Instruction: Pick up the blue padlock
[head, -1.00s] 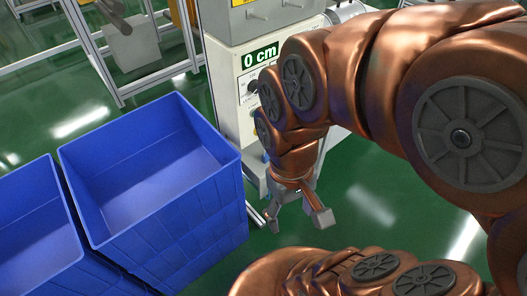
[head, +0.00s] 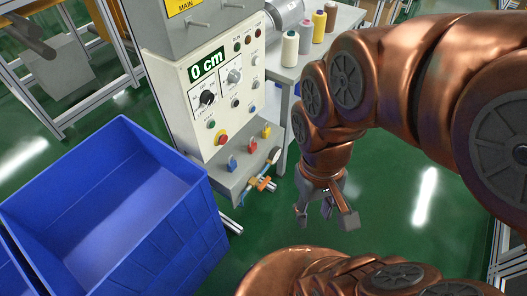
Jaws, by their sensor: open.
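A small blue padlock (head: 232,163) shows on the lower front ledge of the grey machine cabinet, below the control panel. A red padlock (head: 252,146) and a yellow padlock (head: 266,131) sit in a row to its right. My gripper (head: 325,216) hangs from my copper-coloured arm with its fingers spread. It is open and empty, to the right of the padlocks and apart from them, over the green floor. Whether the padlocks are hung or standing is too small to tell.
The control panel (head: 222,85) carries dials, buttons and a "0 cm" sign. An orange-handled valve (head: 264,184) sits below the ledge. A blue crate (head: 120,215) stands at the left. Thread cones (head: 319,27) stand on a table behind. Green floor is clear around my gripper.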

